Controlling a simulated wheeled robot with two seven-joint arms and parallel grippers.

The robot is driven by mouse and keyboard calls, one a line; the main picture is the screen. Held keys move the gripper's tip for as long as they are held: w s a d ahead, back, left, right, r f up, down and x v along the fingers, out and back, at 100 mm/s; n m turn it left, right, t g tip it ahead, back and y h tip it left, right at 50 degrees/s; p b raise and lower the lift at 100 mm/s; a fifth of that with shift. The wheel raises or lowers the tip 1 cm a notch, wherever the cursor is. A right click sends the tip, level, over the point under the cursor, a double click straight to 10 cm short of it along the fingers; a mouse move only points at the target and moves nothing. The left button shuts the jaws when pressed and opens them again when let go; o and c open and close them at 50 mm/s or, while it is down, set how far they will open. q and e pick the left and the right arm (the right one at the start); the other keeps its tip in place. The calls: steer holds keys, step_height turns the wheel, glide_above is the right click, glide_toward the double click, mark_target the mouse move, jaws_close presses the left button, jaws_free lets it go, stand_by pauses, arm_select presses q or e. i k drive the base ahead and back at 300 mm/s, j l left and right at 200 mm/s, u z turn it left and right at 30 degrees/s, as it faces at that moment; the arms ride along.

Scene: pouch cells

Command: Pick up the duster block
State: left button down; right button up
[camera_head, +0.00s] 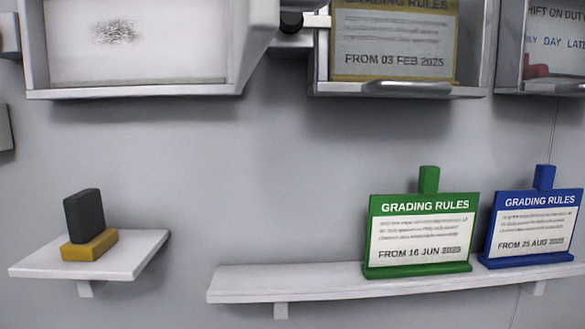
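The duster block (86,226) is on the small white shelf (140,252) at the lower left of the head view. It shows as an upright dark grey block on a flat yellow base. I cannot tell whether the dark and yellow parts are one piece. Neither of my grippers is in view, and nothing is touching the duster block.
A longer white shelf (300,281) holds a green sign (420,235) and a blue sign (532,228). Above are a box with a smudged white panel (150,40), a yellow-framed sign (390,45) in a holder, and another holder (545,85). The wall between is clear.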

mark_target(90, 238)
steer(key=k+l+u, duration=0.1)
steer(key=l+u, duration=0.25)
steer(key=k+l+u, duration=0.1)
steer(key=u, duration=0.2)
